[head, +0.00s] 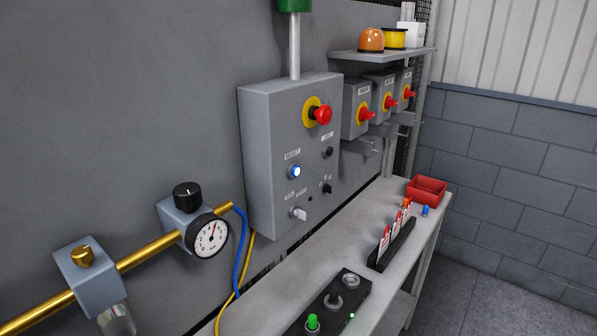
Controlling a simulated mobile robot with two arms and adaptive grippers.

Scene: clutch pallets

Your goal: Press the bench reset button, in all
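The grey control box (262,150) is mounted on the wall above the bench. On its front is a round button lit blue-white (296,171), under a small label that appears to read RESET. Above it on the box is a red emergency stop knob (323,115) on a yellow ring. A black knob (328,152) and a pale selector switch (299,214) are also on the box front. Neither of my grippers shows in the head view, and nothing is in front of the lit button.
The bench (322,240) carries a black panel with a green button (312,322), a black rack with red-and-white tags (391,240) and a red bin (427,190). A pressure gauge (209,236) and brass pipe (147,250) jut from the wall at left. Red-handled switch boxes (357,97) are beyond.

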